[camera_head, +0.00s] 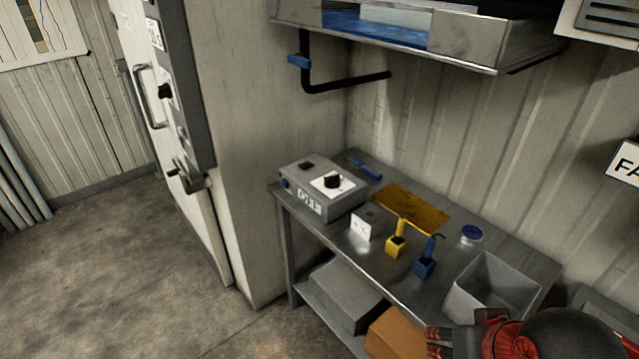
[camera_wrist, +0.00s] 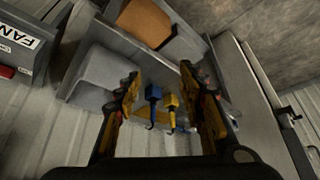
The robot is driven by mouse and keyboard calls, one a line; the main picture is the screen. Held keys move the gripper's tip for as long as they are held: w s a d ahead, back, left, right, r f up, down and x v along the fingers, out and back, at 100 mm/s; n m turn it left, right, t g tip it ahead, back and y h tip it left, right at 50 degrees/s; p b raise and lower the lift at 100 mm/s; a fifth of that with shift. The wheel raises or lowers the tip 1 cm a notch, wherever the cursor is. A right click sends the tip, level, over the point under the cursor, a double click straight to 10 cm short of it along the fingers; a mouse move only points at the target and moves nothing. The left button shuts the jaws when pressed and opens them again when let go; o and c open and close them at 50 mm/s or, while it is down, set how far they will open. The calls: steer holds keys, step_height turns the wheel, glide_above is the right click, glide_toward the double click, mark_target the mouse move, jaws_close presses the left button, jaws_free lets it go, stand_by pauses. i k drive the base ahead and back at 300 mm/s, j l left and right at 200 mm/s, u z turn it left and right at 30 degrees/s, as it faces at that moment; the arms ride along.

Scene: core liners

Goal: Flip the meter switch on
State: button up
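The meter is a grey box (camera_head: 322,195) at the far left end of the metal table, with a black knob switch (camera_head: 332,181) on a white plate on top. A label reading OFF (camera_head: 310,201) is on its front. My gripper (camera_head: 432,342) is at the lower right of the head view, well apart from the meter. In the wrist view my gripper (camera_wrist: 160,75) has its two fingers spread with nothing held between them. I cannot make out the meter in the wrist view.
The metal table (camera_head: 345,258) also holds a yellow-handled probe (camera_head: 397,245), a blue-handled probe (camera_head: 424,265), a small white card (camera_head: 361,228), a blue-lidded jar (camera_head: 471,234) and a grey bin (camera_head: 490,290). A metal shelf (camera_head: 465,40) overhangs the table. A tall cabinet (camera_head: 265,130) stands left.

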mark_target(309, 165)
steer(key=i+j, duration=0.2)
steer(key=i+j+z, duration=0.1)
steer(key=j, duration=0.3)
steer(key=i+j+z, duration=0.1)
steer(key=i+j, duration=0.35)
steer(key=j, duration=0.2)
